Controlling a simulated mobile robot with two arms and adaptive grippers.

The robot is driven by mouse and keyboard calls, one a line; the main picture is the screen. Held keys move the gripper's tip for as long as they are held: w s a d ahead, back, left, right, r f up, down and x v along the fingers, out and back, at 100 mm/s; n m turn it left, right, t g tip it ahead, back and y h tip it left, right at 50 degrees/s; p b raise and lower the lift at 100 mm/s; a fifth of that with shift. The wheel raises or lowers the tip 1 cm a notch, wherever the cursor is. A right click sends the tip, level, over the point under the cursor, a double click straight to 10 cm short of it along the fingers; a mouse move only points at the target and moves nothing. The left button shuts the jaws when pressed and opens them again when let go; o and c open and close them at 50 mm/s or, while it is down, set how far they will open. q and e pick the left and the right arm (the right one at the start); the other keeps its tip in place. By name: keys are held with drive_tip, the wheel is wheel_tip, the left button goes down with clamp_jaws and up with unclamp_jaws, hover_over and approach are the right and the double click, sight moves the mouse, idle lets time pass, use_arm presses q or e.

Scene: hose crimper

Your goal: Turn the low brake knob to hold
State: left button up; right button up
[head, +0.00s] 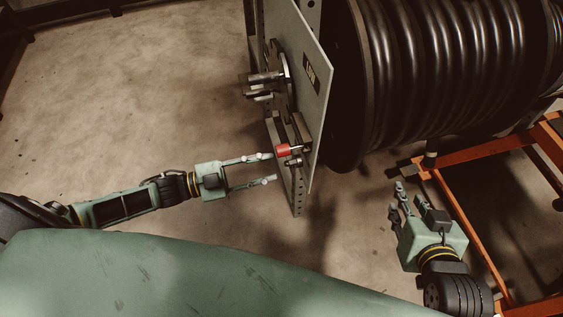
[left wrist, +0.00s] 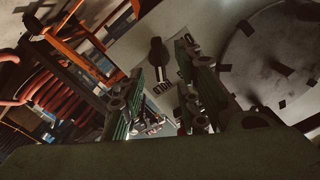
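My left gripper (head: 270,168) is open, its two fingers apart and pointing right toward the lower part of an upright grey panel (head: 307,90). In the head view a red-capped part (head: 284,149) sticks out of the panel just beyond the fingertips. In the left wrist view a black knob (left wrist: 158,50) shows between and beyond the open fingers, beside a label reading HOLD (left wrist: 160,86). No contact with the knob is visible. My right gripper (head: 398,203) is at lower right, away from the panel; its finger gap is unclear.
A round plate with metal rods (head: 268,80) sticks out of the panel above the red part. A large dark hose reel (head: 430,70) stands behind the panel. An orange frame (head: 462,210) is at the right. The floor at the left is clear.

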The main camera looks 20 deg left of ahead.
use_arm(q)
drive_tip(key=v, duration=0.5)
drive_tip(key=shift+s+a, duration=0.15)
drive_tip(key=shift+a, duration=0.05)
